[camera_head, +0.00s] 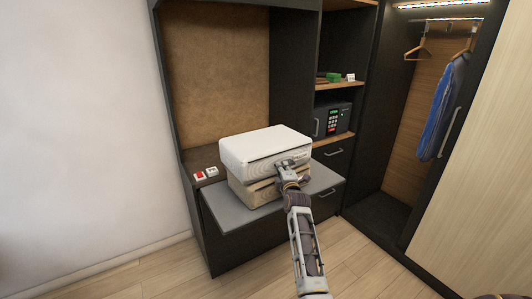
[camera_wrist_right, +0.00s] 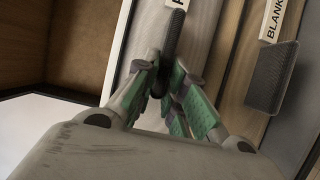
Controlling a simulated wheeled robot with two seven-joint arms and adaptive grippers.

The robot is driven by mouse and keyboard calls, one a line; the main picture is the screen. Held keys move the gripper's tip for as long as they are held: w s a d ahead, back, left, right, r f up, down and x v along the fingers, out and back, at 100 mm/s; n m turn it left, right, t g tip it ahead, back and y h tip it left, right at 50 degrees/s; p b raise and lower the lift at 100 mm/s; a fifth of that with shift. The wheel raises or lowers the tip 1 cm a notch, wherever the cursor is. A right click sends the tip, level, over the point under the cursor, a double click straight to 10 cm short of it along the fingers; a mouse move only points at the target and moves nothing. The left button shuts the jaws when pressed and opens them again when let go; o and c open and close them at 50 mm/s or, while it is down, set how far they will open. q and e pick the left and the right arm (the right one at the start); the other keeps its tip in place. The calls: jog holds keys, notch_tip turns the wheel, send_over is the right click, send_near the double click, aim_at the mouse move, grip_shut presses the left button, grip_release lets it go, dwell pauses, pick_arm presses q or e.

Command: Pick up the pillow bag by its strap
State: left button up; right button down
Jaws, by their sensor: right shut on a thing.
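The white pillow bag (camera_head: 262,143) lies flat on top of a beige bag (camera_head: 250,192). My right gripper (camera_head: 287,165) reaches its front side. In the right wrist view, my right gripper (camera_wrist_right: 166,72) is shut on the dark strap (camera_wrist_right: 172,38) of the pillow bag, just beside a white label that is partly cut off. From these views I cannot tell whether the bag is lifted off the one below. My left gripper is not in view.
The beige bag's label (camera_wrist_right: 271,20) reads "BLANK" and its own dark strap (camera_wrist_right: 272,78) hangs free beside my gripper. Both bags are on a grey shelf (camera_head: 223,213). A safe (camera_head: 333,120) stands at right, beside an open wardrobe with a blue garment (camera_head: 440,108).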

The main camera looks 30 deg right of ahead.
aim_at(268, 153)
jog(key=shift+r, duration=0.1)
jog(key=shift+r, duration=5)
